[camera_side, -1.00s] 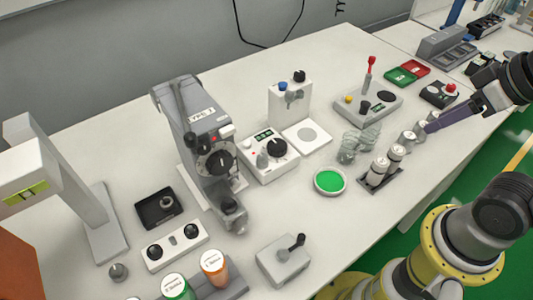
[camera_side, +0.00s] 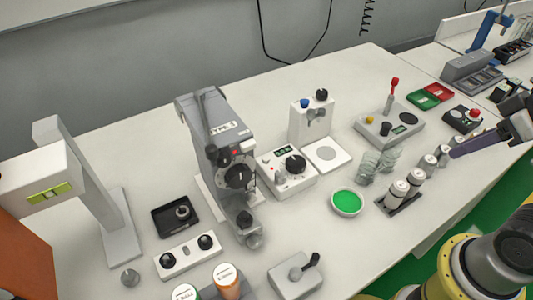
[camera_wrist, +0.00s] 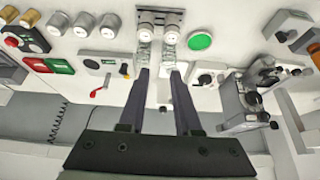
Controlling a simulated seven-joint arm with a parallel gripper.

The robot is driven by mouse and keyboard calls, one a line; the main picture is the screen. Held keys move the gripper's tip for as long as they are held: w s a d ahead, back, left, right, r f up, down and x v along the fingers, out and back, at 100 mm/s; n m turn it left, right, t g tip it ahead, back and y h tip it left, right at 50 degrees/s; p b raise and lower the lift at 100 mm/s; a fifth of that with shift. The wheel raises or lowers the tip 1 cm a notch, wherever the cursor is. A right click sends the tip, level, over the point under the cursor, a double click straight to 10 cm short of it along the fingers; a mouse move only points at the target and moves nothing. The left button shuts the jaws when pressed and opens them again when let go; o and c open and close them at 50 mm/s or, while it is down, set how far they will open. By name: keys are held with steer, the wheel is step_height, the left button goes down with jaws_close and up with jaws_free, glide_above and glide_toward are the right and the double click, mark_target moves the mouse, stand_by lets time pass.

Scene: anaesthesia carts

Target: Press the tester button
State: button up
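No label reading "tester" is legible. A dark box with a red button (camera_side: 475,113) stands at the table's right in the side view; it is at the upper left in the wrist view (camera_wrist: 28,22). A grey device (camera_side: 402,130) carries a yellow button (camera_side: 369,119), a small display and a red-tipped lever; its body also shows in the wrist view (camera_wrist: 101,64). My gripper (camera_wrist: 160,73) has its two fingers apart with nothing seen between them. In the side view, its purple-grey finger (camera_side: 472,143) is right of the grey device and above the table; the fingertips' exact height is unclear.
White-capped vials in a rack (camera_side: 397,193), clear crumpled-looking cylinders (camera_side: 378,163) and a green round dish (camera_side: 346,202) stand near the grey device. Red and green trays (camera_side: 422,99) lie behind it. A large grey machine (camera_side: 215,145) stands further left.

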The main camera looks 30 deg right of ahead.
steer(key=shift+s+r, duration=0.15)
steer(key=shift+r, duration=0.15)
steer(key=shift+c, duration=1.2)
steer(key=shift+m, duration=0.7)
steer(key=r, duration=0.1)
steer(key=w+r, duration=0.1)
steer(key=r, duration=0.1)
steer(key=w+r, duration=0.1)
steer(key=shift+a+r, duration=0.1)
steer(key=shift+r, duration=0.05)
jaws_close()
steer(key=w+a+r+g, duration=0.1)
steer(key=w+a+r, duration=0.25)
steer(key=w, duration=0.45)
steer(key=w+a+r+g, duration=0.1)
steer(key=w+a+r, duration=0.25)
steer(key=w, duration=0.35)
steer(key=w+a+f+g, duration=0.2)
steer(key=w+a+f, duration=0.2)
steer(key=w+a, duration=0.5)
steer(key=w+a+f+n+g, duration=0.1)
steer(key=w+a+f, duration=0.3)
steer(key=f, duration=0.5)
steer(key=shift+w+a+n+g, duration=0.15)
steer(key=shift+a+n+g, duration=0.15)
steer(key=shift+a, duration=0.85)
steer(key=shift+f, duration=0.1)
